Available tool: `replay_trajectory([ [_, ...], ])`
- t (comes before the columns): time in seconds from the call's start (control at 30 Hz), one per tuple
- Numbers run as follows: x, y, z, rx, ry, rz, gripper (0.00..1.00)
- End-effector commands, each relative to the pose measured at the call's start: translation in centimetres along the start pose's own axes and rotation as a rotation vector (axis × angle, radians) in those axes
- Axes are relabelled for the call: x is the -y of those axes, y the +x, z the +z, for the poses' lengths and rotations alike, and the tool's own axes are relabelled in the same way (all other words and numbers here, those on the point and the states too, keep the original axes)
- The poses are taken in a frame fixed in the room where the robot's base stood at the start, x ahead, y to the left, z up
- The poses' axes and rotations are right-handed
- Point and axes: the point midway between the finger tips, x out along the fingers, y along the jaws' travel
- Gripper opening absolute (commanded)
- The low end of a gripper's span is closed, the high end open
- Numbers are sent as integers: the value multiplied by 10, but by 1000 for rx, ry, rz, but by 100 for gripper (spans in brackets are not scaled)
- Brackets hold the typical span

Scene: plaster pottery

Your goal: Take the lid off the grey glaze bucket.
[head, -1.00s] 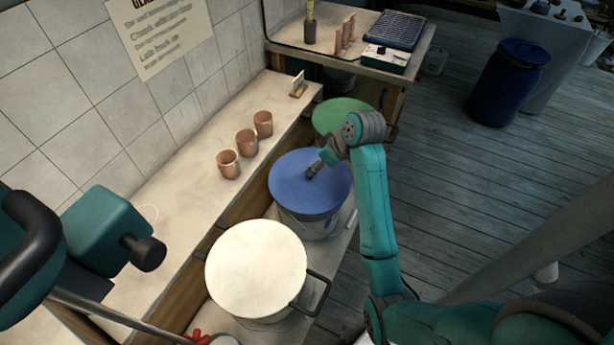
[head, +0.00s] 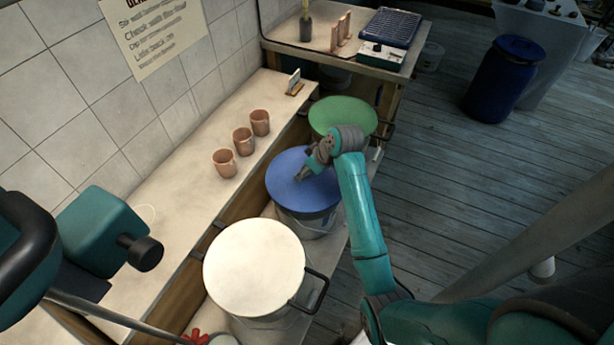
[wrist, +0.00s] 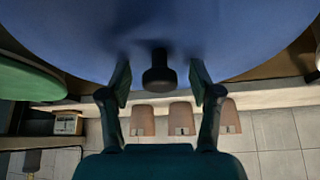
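A bucket (head: 312,222) with a flat blue lid (head: 285,180) stands in the middle of a row of three lidded buckets. The blue lid lies on the bucket. It also fills the top of the wrist view (wrist: 70,30), with a dark round knob (wrist: 159,72) at its middle. My gripper (head: 302,178) is low over the lid's middle. In the wrist view my gripper (wrist: 160,82) is open, one finger on each side of the knob, with a gap on both sides. I cannot tell which bucket holds the grey glaze.
A green-lidded bucket (head: 340,112) stands behind and a white-lidded bucket (head: 252,268) in front. Three terracotta cups (head: 243,141) and a small card stand (head: 294,83) are on the ledge to the left. A blue barrel (head: 505,80) stands on the floor at right.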

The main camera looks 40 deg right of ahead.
Motion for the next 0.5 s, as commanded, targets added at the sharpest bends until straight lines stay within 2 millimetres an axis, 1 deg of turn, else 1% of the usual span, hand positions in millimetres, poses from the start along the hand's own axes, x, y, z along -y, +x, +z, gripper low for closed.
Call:
replay_trajectory([
  [0.03,0,0,0,0,0,0,51],
  [0.23,0,0,0,0,0,0,1],
  [0.5,0,-1,-1,-1,0,1,0],
])
